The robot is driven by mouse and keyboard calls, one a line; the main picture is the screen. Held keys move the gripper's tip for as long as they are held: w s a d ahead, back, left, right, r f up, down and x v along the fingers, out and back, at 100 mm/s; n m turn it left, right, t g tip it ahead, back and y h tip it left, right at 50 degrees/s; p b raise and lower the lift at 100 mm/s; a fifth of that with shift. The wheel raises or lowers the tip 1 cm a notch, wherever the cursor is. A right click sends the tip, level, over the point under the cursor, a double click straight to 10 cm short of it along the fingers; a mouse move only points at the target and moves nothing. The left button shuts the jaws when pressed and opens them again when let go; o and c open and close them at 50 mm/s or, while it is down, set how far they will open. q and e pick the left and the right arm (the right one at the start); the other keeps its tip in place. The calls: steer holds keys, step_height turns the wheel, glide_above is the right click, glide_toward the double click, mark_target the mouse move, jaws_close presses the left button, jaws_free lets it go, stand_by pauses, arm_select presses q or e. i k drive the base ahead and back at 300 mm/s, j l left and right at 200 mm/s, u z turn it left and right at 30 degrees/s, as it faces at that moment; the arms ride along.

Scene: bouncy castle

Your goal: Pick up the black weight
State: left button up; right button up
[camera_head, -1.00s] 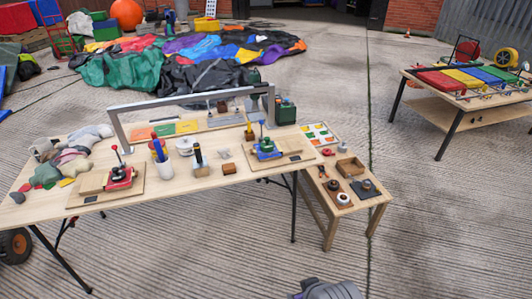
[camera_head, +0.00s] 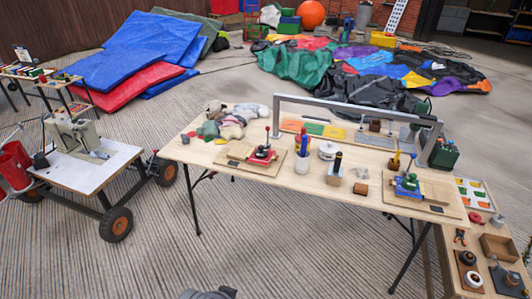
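I cannot single out the black weight for certain at this size. Small dark pieces stand behind the long wooden table's front items, under the grey frame, such as a dark block (camera_head: 375,126). On the low side table at the right, a dark square plate (camera_head: 508,281) carries a round grey piece, and a brown plate beside it carries round dark and pale pieces (camera_head: 472,279). Neither of my grippers shows. A grey rounded part (camera_head: 210,294), likely mine, shows at the bottom edge.
The long wooden table (camera_head: 335,200) holds a red clamp (camera_head: 262,153), a green clamp (camera_head: 407,184) and a pen cup (camera_head: 302,160). A wheeled cart (camera_head: 85,168) stands at left. Blue and red mats (camera_head: 150,50) lie behind. The concrete floor in front is clear.

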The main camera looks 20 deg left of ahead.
mark_target(261, 153)
steer(key=i+j+z, duration=0.1)
steer(key=i+j, duration=0.2)
steer(key=i+j+z, duration=0.1)
steer(key=i+j, duration=0.15)
steer(key=j, duration=0.15)
steer(key=i+j, duration=0.25)
steer(key=i+j+z, duration=0.15)
steer(key=j, duration=0.35)
steer(key=i+j+z, duration=0.1)
steer(key=i+j, duration=0.25)
steer(key=i+j+z, duration=0.1)
steer(key=j, duration=0.35)
steer(key=i, duration=0.1)
